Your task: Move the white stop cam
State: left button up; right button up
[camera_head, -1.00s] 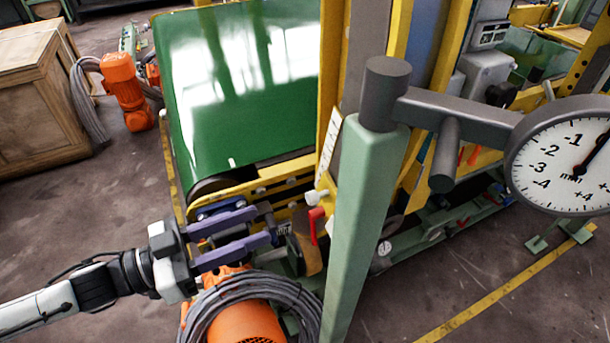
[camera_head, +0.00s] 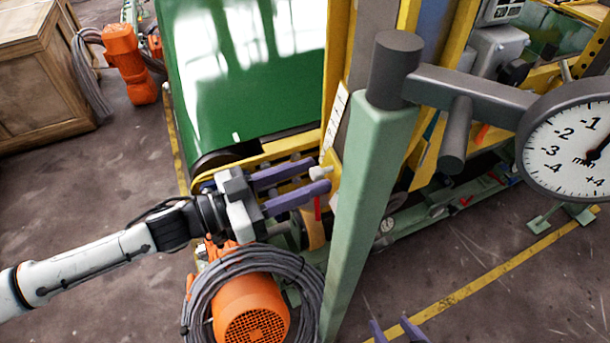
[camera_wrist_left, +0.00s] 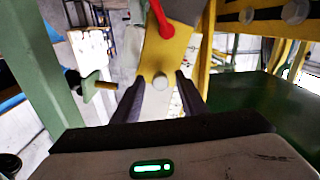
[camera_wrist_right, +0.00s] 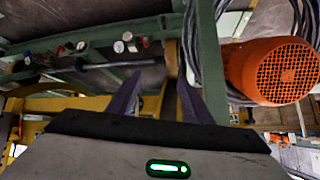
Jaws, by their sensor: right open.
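The white stop cam (camera_head: 319,172) is a small pale knob on a yellow bracket beside the green post in the head view. It also shows in the left wrist view as a pale round end (camera_wrist_left: 160,82) against the yellow plate. My left gripper (camera_head: 321,174) is open, its purple fingers pointing right with the tips at the cam. In the left wrist view the cam appears between the tips with gaps on both sides; contact is not clear. My right gripper (camera_head: 394,327) is open and empty; only its fingertips show at the bottom of the head view.
The green post (camera_head: 365,210) with a grey arm and dial gauge (camera_head: 570,150) stands to the right. A red handle (camera_head: 317,208) hangs just below the cam. An orange motor (camera_head: 250,308) with coiled cable lies below my left gripper. The green belt (camera_head: 245,75) is behind.

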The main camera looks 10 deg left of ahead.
pick_arm(q)
grip_shut()
notch_tip(320, 180, up, 8)
jog(key=s+d+p, duration=0.1)
jog(key=p, duration=0.6)
jog(key=shift+s+f+n, duration=0.2)
jog(key=shift+s+n, duration=0.05)
jog(key=shift+n, duration=0.15)
pick_arm(e)
jog(key=r, duration=0.1)
jog(key=d+r, duration=0.1)
jog(key=r, duration=0.1)
jog(key=s+r, duration=0.1)
jog(key=r, duration=0.1)
jog(key=shift+d+r, duration=0.1)
jog(key=shift+d, duration=0.05)
pick_arm(q)
jog(key=shift+c, duration=0.8)
grip_release()
jog(key=shift+o, duration=0.8)
jog(key=shift+f, duration=0.25)
jog(key=shift+a, duration=0.1)
